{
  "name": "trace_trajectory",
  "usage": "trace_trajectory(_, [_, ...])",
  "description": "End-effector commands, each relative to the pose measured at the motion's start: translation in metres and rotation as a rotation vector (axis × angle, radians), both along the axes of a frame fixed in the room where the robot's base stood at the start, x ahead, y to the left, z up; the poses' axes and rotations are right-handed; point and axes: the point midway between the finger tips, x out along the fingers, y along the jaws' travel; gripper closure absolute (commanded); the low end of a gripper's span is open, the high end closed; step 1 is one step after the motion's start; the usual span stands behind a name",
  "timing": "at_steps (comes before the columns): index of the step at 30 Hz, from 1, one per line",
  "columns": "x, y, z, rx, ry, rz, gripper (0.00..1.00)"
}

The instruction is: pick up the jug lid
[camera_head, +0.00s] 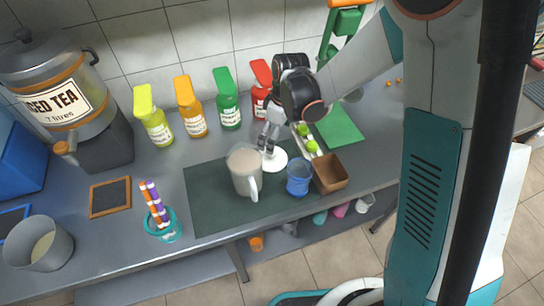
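The jug lid is most likely the white round disc (279,163) lying flat on the dark mat (213,205), just right of the jug. The jug (243,172) is pale and upright, with its handle toward the front. My gripper (266,149) points down over the lid, its fingertips at or just above the lid's left part. The fingers hide some of the lid. At this size I cannot tell whether they touch it or are closed on it.
A blue cup (299,177) and a brown box (330,172) stand close right of the lid. Several coloured bottles (191,107) line the back. A teal straw holder (164,226) stands at front left. The mat's left part is clear.

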Motion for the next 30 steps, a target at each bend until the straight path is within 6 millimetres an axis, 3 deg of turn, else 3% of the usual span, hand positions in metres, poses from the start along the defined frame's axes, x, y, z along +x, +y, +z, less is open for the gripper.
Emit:
trace_trajectory(1, [0.001, 0.001, -0.014, 0.000, 0.000, 0.000, 0.06])
trace_trajectory(6, [0.004, 0.005, -0.042, 0.000, -0.001, 0.000, 0.06])
trace_trajectory(17, [0.004, 0.007, -0.065, 0.000, -0.001, -0.001, 0.06])
trace_trajectory(25, [0.006, 0.009, -0.103, 0.000, -0.001, -0.001, 0.06])
trace_trajectory(30, [0.007, 0.010, -0.108, 0.000, -0.001, -0.002, 0.06])
